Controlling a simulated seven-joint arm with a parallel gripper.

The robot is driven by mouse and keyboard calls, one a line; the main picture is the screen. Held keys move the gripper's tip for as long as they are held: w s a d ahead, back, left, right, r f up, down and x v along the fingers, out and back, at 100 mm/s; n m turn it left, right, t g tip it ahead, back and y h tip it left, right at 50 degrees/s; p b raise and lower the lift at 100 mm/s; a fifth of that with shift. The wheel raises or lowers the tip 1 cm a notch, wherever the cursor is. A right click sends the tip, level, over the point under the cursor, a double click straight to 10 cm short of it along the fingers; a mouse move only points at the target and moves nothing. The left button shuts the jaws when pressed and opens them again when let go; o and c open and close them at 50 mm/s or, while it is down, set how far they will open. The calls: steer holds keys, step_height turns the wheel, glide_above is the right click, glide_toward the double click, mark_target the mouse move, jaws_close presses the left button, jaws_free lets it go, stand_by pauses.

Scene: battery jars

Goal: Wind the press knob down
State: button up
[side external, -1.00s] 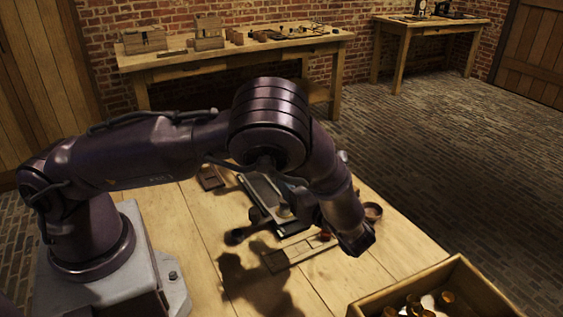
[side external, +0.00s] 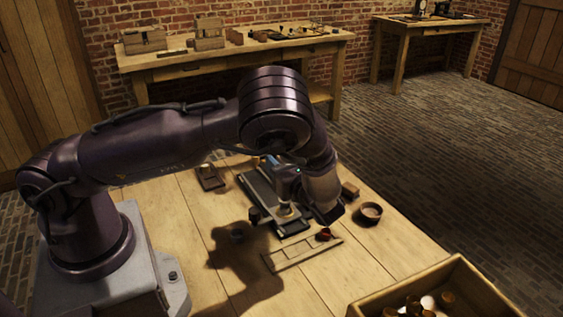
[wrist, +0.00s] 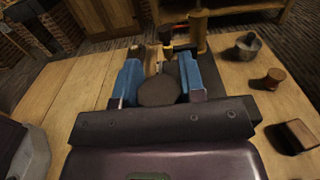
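The press knob, a dark round disc (wrist: 157,91), shows between the two blue fingers of my gripper (wrist: 165,76) in the wrist view. The fingers stand apart on either side of it; firm contact is not visible. In the side view my gripper is over the dark press bed (side external: 256,187) on the table, with a blue finger (side external: 268,160) showing. The knob is hard to make out there behind my wrist.
A wooden rack (side external: 290,257) with a red piece (side external: 323,234) lies in front of the press. A crate (side external: 400,293) of jars stands at lower right. The front left table is clear.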

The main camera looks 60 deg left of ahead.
steer(key=shift+c, duration=0.6)
steer(key=shift+m+t, duration=0.4)
steer(key=shift+t, duration=0.3)
steer(key=m+t, duration=0.1)
steer(key=t, duration=0.1)
steer(key=m+t+h, duration=0.1)
steer(key=m+t, duration=0.2)
steer(key=t, duration=0.1)
steer(key=shift+w+d+m+t+h, duration=0.15)
steer(key=shift+w+m+t+h, duration=0.1)
steer(key=shift+m+t+h, duration=0.05)
steer(key=m+t+h, duration=0.3)
steer(key=t+h, duration=0.1)
steer(key=m+t+h, duration=0.1)
steer(key=m+t, duration=0.1)
steer(key=t, duration=0.1)
steer(key=shift+w+d+m+h, duration=0.25)
steer(key=shift+w+m+h, duration=0.05)
steer(key=shift+h, duration=0.4)
steer(key=o, duration=0.9)
steer(key=shift+w, duration=0.1)
